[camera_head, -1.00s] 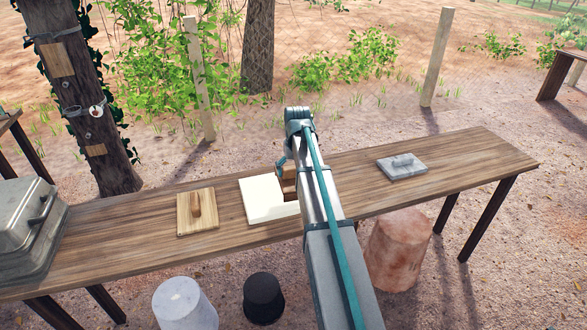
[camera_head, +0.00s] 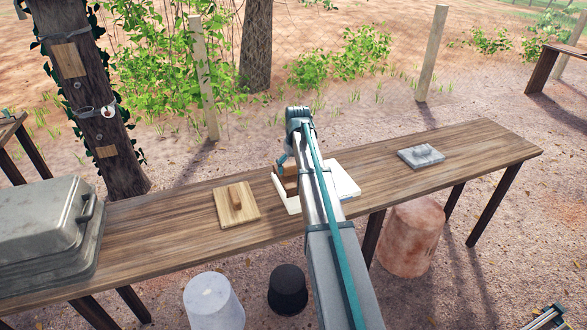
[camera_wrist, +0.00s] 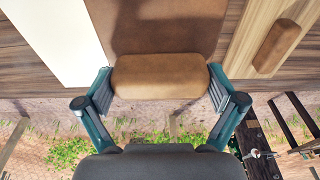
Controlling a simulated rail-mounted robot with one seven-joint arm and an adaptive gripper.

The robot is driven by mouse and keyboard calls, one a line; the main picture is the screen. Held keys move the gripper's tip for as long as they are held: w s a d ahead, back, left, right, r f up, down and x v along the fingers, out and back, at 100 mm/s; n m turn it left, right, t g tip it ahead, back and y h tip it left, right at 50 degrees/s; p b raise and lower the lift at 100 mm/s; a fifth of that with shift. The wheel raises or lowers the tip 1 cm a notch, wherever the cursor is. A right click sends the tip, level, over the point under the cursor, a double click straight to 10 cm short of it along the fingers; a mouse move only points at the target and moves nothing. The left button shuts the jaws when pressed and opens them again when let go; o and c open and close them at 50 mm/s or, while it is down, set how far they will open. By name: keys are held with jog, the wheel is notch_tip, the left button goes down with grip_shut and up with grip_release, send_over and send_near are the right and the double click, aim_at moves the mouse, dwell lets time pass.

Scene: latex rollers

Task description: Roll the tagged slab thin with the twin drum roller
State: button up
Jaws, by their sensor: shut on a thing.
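A flat white slab (camera_head: 345,182) lies on the wooden table, partly hidden behind my arm; no tag can be made out. It also shows in the wrist view (camera_wrist: 58,38). My gripper (camera_wrist: 160,77) is shut on the tan handle (camera_wrist: 158,78) of a brown block (camera_wrist: 155,25). In the head view the brown block (camera_head: 289,181) is at the slab's left part, with white showing around it. Whether it presses on the slab cannot be told. A metal piece with bars (camera_head: 545,318) is cut off at the bottom right corner; I cannot tell if it is the twin drum roller.
A wooden board with a handle (camera_head: 244,211) lies left of the slab on the table (camera_head: 170,225). A grey slab with a raised grip (camera_head: 407,159) lies to the right. A large metal lidded box (camera_head: 45,225) fills the table's left end. Stools stand in front.

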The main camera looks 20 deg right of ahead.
aim_at(294, 174)
jog(key=shift+d, duration=0.15)
jog(key=shift+r, duration=0.1)
jog(key=shift+f+b, duration=1.1)
jog(key=shift+f, duration=1.9)
jog(key=shift+f+b, duration=0.3)
jog(key=shift+f, duration=0.45)
jog(key=shift+s, duration=0.1)
jog(key=shift+s+d+p, duration=0.2)
jog(key=shift+s+d, duration=0.1)
jog(key=shift+d, duration=3.4)
jog(key=shift+s+d+p, duration=0.15)
jog(key=shift+s+d, duration=0.1)
jog(key=shift+d, duration=3.5)
jog(key=shift+s+d+p, duration=0.2)
jog(key=shift+s+d, duration=0.1)
jog(key=shift+d, duration=3.4)
jog(key=shift+w+a, duration=0.2)
jog(key=shift+a, duration=1.9)
jog(key=shift+w+a, duration=0.15)
jog(key=shift+a, duration=1.95)
